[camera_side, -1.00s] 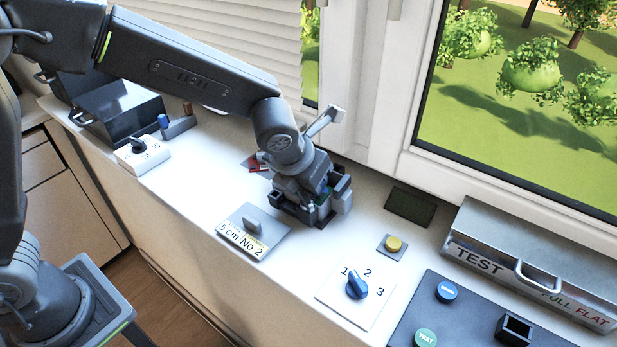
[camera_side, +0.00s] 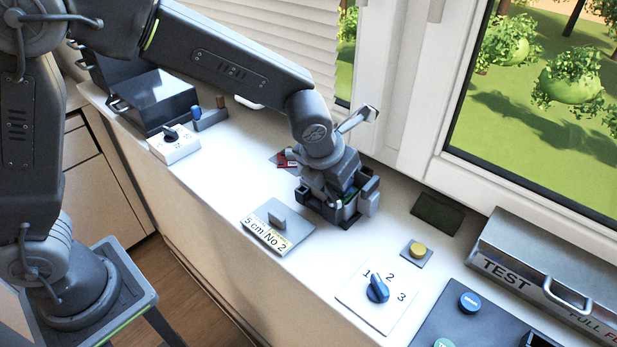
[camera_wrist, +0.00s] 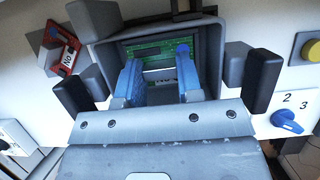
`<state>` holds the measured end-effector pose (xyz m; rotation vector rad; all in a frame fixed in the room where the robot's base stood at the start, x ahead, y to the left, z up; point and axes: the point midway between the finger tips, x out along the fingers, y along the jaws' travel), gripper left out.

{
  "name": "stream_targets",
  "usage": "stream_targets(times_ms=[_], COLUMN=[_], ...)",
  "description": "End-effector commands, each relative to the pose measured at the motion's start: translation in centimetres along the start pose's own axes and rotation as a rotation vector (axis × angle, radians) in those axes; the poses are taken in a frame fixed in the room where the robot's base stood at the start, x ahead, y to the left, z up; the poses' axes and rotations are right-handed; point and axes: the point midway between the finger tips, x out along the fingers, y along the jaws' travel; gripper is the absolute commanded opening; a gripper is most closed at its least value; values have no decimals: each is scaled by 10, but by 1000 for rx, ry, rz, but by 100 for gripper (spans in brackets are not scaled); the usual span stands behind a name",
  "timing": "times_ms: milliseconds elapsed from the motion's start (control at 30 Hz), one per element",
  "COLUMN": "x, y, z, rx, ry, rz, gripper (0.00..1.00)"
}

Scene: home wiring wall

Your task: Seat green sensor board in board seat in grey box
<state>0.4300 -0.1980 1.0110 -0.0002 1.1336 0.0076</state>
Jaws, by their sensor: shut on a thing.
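My gripper (camera_wrist: 160,88) points down into the open grey box (camera_wrist: 103,50), its two blue-padded fingers inside the walls. The green sensor board (camera_wrist: 155,48) shows between and beyond the fingertips, inside the box outline. My gripper is shut on the board. The board's lower part and its contact with the board seat are hidden, so I cannot tell how deep it sits. In the side view my gripper (camera_side: 342,190) is at the grey box (camera_side: 347,217) on the sill, and a small bit of green shows between its parts.
A red piece (camera_side: 289,159) lies behind the gripper. A plate labelled "5 cm No 2" (camera_side: 267,240) lies in front. To the right are a dark green pad (camera_side: 437,212), a yellow button (camera_side: 418,250), a blue dial (camera_side: 378,289) and a TEST case (camera_side: 520,272).

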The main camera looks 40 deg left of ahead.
Motion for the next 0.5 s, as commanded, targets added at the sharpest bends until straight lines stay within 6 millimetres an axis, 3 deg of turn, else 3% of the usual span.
stream_targets(times_ms=[500], x=[-7], y=[-1], z=[0], rx=[-7], ry=[-24], rz=[1], gripper=[10])
